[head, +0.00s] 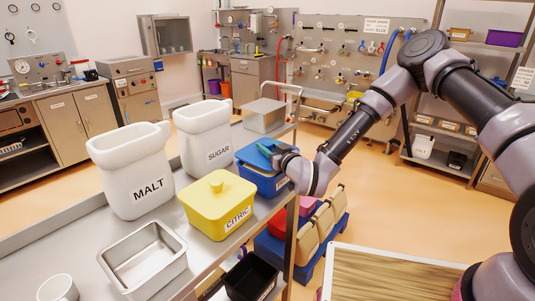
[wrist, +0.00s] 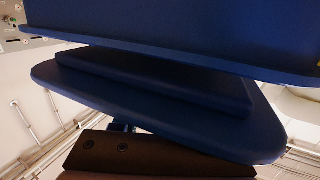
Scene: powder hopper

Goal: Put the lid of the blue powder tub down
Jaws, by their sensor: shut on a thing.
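The blue tub (head: 262,183) stands at the right end of the steel table, behind the yellow CITRIC tub. Its blue lid (head: 250,156) is just above the tub's top and looks slightly tilted. My gripper (head: 281,152) is at the lid's right side, shut on it; the handle is mostly hidden by the fingers. In the wrist view the lid (wrist: 235,130) fills the middle with its raised inner part facing the tub's blue body (wrist: 180,28). The two are very close; I cannot tell whether they touch.
The yellow CITRIC tub (head: 218,205) with its own lid stands in front. White SUGAR (head: 204,138) and MALT (head: 132,170) containers stand to the left. An empty steel pan (head: 143,258) is nearer. A steel box (head: 265,115) stands behind.

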